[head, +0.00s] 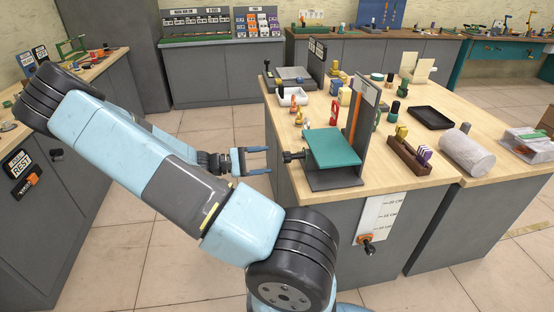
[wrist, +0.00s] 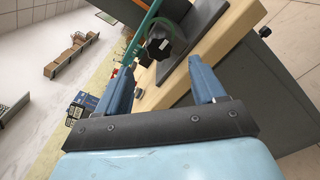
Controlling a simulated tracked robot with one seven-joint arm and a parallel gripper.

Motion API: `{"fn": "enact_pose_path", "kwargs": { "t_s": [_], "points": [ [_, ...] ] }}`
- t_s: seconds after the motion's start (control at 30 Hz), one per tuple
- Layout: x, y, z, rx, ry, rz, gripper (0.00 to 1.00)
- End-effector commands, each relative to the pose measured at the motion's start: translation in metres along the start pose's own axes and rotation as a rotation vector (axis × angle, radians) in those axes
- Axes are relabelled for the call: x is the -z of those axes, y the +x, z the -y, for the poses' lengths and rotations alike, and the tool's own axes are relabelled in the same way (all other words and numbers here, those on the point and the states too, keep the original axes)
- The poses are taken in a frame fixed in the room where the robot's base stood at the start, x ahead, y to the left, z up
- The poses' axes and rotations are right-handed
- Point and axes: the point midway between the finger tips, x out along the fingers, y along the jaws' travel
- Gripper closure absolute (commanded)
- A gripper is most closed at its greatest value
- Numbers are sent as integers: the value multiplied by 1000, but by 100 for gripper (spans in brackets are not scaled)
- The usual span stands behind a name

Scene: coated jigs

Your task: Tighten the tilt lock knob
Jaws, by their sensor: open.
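A black tilt lock knob (head: 290,156) sticks out from the left side of a grey jig (head: 340,181) with a teal tilting plate (head: 332,147), at the front left of the wooden bench. The plate looks close to level. My gripper (head: 269,160) is open and empty, just left of the knob and pointing toward it. In the wrist view the dark faceted knob (wrist: 158,44) with a white mark lies ahead, between the lines of my two blue fingers (wrist: 160,83). The fingers appear short of the knob. The knob's shaft is mostly hidden behind it.
Bottles and small coloured parts crowd the wooden bench (head: 389,177) behind the jig. A brown rack (head: 408,157) and a grey roll (head: 467,152) lie to the right. An orange-and-black knob (head: 368,240) hangs on the bench front. Floor left of the bench is clear.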

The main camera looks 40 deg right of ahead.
Motion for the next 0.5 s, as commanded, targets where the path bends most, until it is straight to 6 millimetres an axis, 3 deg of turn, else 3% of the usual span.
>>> {"fn": "enact_pose_path", "kwargs": {
  "t_s": [0.2, 0.5],
  "points": [
    [1, -31, -1, -1, 1, -3, 31],
    [1, -43, 0, 0, 0, 0, 31]
  ]
}}
